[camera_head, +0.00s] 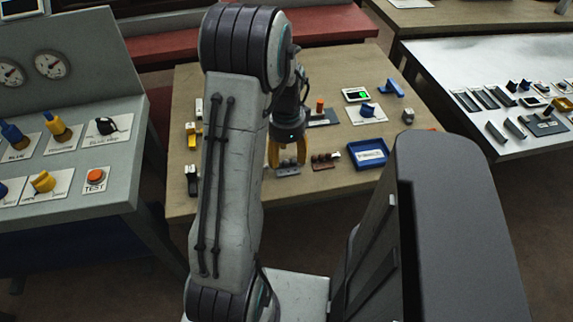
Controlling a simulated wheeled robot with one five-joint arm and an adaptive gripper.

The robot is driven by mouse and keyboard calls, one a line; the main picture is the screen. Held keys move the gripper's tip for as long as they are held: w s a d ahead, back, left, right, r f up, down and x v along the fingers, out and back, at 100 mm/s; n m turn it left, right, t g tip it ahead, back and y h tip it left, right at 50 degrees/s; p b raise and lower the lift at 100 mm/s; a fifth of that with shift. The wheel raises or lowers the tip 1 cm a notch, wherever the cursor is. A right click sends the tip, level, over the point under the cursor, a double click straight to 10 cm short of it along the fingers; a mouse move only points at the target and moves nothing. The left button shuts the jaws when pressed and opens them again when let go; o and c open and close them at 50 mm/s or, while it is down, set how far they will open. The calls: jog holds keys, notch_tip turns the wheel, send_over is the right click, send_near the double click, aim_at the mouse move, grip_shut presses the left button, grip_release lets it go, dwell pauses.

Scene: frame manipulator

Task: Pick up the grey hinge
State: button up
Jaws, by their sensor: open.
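My gripper (287,157) hangs with its yellow fingers pointing down over the front part of the wooden table. Its fingers are apart and nothing shows between them. A small, flat grey piece (288,171) that looks like the grey hinge lies on the table just below the fingertips. Its details are too small to make out, and I cannot tell whether the fingers touch it. My arm hides the table to the left of the gripper.
A dark red-brown part (323,161) lies close right of the gripper, and a blue tray (368,154) beyond it. A small grey block (408,116) sits at the right. A blue part (392,88) lies farther back. The left console (60,215) carries knobs and a button.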

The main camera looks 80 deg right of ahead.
aim_at(286, 162)
jog(key=shift+f, duration=1.65)
jog(key=shift+c, duration=0.2)
grip_shut()
